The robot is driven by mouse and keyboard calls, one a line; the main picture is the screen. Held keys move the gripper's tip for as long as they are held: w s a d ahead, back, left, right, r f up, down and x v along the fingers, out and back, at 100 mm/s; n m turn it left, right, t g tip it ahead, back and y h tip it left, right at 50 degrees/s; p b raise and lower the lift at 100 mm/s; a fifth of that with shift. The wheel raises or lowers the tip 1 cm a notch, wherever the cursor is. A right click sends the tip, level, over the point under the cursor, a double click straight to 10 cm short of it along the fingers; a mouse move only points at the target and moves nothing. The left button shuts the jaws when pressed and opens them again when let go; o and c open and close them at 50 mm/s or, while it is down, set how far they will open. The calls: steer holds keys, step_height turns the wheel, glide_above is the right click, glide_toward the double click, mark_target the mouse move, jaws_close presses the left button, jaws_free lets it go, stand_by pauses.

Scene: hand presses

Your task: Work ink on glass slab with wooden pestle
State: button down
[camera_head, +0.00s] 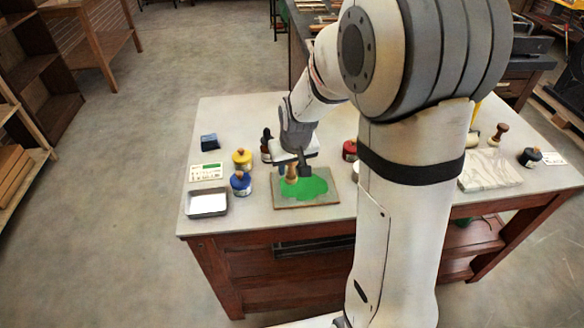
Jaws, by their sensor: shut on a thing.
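The glass slab (328,200) lies flat near the front edge of the table. A broad patch of green ink (311,187) is spread over its middle. The wooden pestle (291,176) stands about upright at the upper left of the ink patch. My gripper (291,164) is shut on the pestle from above. The pestle's foot appears to be on or just above the ink; I cannot tell which. My gripper and wrist hide the pestle's top and part of the slab's back edge.
A blue-lidded jar (240,183), a yellow jar (242,159) and a dark bottle (266,146) stand left of the slab. A metal tray (207,204) lies at the front left. A red jar (350,150) stands behind right, near my arm. A pale marbled block (490,171) lies at right.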

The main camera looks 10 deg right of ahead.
steer(key=shift+r+p, duration=1.15)
steer(key=shift+r, duration=0.85)
